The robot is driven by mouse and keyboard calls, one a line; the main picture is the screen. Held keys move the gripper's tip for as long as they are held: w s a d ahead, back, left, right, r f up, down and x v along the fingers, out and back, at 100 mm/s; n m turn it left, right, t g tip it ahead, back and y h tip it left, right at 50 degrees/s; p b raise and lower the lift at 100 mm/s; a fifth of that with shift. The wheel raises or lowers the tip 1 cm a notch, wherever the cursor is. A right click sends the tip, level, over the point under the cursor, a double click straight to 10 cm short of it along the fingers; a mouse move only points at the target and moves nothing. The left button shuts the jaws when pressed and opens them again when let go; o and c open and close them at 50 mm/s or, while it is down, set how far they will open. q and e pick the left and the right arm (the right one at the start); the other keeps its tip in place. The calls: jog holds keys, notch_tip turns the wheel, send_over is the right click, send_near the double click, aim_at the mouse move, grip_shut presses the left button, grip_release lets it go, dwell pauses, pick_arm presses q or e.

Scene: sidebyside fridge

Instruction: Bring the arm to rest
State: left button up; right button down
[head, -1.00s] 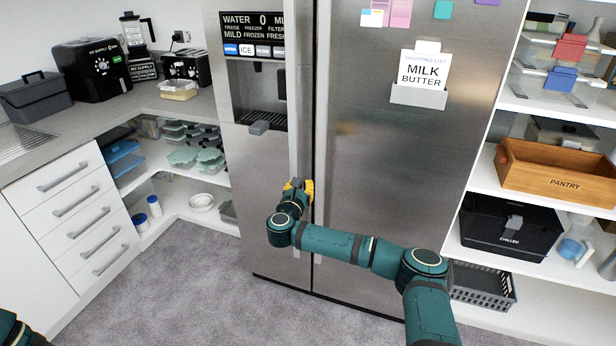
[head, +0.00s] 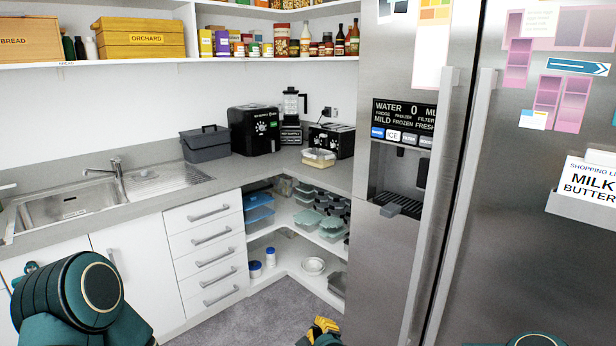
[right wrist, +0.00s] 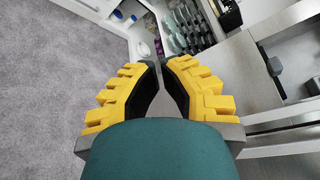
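My right gripper (head: 322,328) shows at the bottom edge of the head view, in front of the fridge's lower left. In the right wrist view its two yellow fingers (right wrist: 159,66) stand apart with a narrow gap, and nothing is between them. The right forearm is mostly below the head view; a small teal part shows at the lower right. The steel fridge (head: 395,260) has both doors shut, and the gripper is apart from its upright handles (head: 430,200). A teal link of my left arm fills the lower left; my left gripper is out of view.
A counter with a sink (head: 75,200) and a white drawer unit (head: 207,250) stand at the left. Open corner shelves (head: 290,262) hold tubs and containers. A black appliance (head: 254,130) and a toolbox (head: 206,143) stand on the counter. Grey carpet (head: 265,315) lies clear below.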

jog(key=s+a+f+n+g+y, duration=0.3)
jog(key=s+a+f+n+g, duration=0.15)
jog(key=s+f+n, duration=0.4)
jog(key=s+d+f+n+g+h, duration=0.1)
jog(key=s+d+n+g, duration=0.3)
jog(key=s, duration=0.6)
jog(key=s+d+f+n+g+h, duration=0.2)
jog(key=s+d+n+g, duration=0.3)
jog(key=s, duration=0.6)
jog(key=shift+d+f+n, duration=0.6)
jog(key=shift+d+n, duration=0.35)
jog(key=shift+d, duration=0.2)
